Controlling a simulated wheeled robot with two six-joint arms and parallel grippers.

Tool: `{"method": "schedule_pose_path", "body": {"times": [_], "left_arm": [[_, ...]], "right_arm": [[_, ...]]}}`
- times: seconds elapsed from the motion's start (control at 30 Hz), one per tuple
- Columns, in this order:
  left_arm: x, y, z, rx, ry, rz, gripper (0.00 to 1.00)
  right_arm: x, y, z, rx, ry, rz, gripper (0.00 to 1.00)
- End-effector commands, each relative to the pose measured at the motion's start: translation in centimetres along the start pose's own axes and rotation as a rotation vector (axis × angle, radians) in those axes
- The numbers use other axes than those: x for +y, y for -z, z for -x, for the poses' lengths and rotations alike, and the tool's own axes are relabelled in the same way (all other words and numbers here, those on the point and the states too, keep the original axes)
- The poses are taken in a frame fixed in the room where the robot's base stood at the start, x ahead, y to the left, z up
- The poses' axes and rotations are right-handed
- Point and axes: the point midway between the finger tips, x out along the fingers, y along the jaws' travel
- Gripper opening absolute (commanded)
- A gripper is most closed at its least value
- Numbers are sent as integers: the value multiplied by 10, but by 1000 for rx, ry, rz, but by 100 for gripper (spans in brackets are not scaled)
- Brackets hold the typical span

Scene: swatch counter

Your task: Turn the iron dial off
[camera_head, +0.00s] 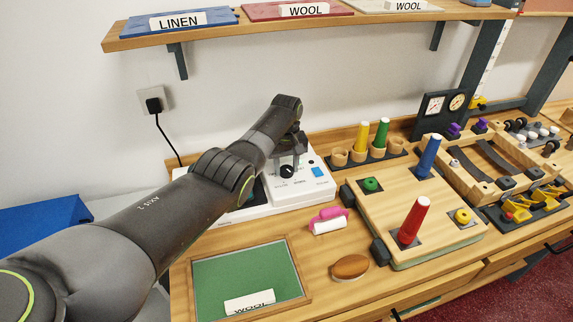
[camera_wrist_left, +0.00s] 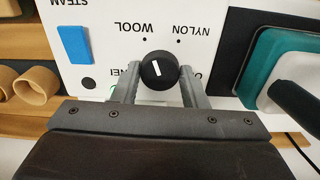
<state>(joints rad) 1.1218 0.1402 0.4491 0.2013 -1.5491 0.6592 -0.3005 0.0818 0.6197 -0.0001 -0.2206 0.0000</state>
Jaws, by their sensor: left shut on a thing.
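The iron dial (camera_wrist_left: 160,71) is a round black knob with a short white mark, on a white panel. The mark sits slanted; I cannot tell exactly which label it points at. WOOL and NYLON read upside down above the dial; two lower labels are partly hidden by my fingers. My left gripper (camera_wrist_left: 162,84) is shut on the dial, one finger on each side. In the head view the dial (camera_head: 287,171) shows on the white iron unit (camera_head: 312,197), with my left gripper (camera_head: 289,158) over it. My right gripper is not in view.
A blue button (camera_wrist_left: 75,44) sits beside the dial. A framed green mat (camera_head: 240,280), a pink-handled roller (camera_head: 328,221) and a brown oval brush (camera_head: 350,267) lie in front. A peg board (camera_head: 385,205) stands right. A shelf (camera_head: 270,30) hangs above.

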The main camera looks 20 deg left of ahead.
Motion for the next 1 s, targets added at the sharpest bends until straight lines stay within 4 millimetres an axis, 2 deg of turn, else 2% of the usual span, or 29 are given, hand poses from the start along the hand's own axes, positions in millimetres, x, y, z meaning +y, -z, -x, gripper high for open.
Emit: {"method": "schedule_pose_path", "body": {"times": [1.0], "left_arm": [[1,1,2,4,0,-953,16]], "right_arm": [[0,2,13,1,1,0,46]]}}
